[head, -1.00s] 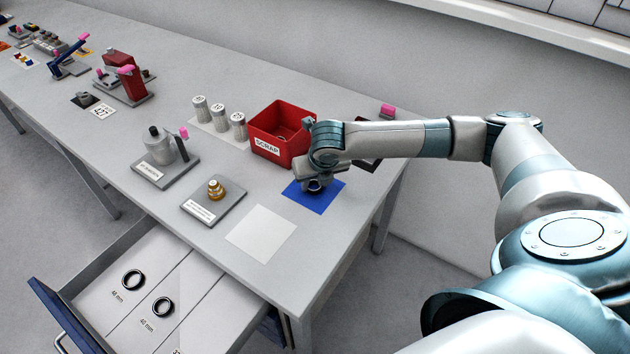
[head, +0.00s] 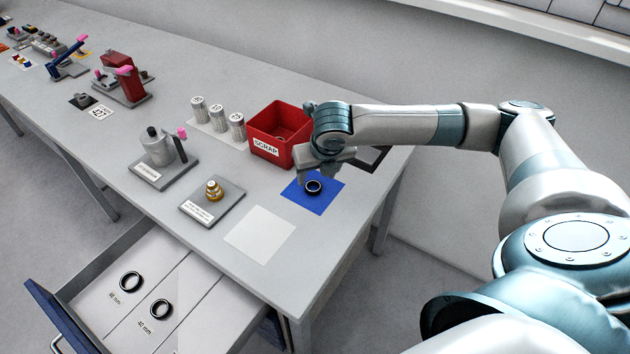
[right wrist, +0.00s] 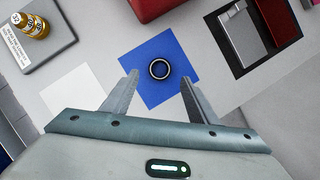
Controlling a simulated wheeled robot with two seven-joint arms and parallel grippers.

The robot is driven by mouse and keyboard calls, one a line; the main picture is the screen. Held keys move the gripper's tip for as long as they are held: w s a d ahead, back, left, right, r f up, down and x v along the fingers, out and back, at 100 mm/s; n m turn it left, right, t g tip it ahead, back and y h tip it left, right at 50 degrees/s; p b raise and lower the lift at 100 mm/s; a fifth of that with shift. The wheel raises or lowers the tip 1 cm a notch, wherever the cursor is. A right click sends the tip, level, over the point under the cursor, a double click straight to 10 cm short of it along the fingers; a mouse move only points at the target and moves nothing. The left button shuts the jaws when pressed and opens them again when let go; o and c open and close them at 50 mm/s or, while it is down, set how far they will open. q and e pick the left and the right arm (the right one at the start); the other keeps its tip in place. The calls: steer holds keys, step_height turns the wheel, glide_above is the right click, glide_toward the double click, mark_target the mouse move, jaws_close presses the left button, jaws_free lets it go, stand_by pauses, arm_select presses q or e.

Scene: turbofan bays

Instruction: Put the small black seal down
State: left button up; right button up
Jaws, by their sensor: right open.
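The small black seal (head: 313,187) is a ring lying flat on the blue mat (head: 325,202) near the table's right end. My right gripper (head: 318,176) is above and just behind the seal in the head view. In the right wrist view its two fingers (right wrist: 158,82) are spread wide, with nothing between them and apart from the seal. My left gripper is not in view.
A red scrap bin (head: 268,133) stands behind the mat. A white sheet (head: 260,235) and a brass part on a grey plate (head: 212,207) lie to the left. The open drawer (head: 125,300) holds two black rings. A dark tray (right wrist: 262,38) lies beside the mat.

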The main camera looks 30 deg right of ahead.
steer(key=v, duration=0.6)
steer(key=shift+b, duration=0.35)
steer(key=shift+a+r, duration=0.1)
steer(key=shift+r, duration=0.05)
stand_by(0.3)
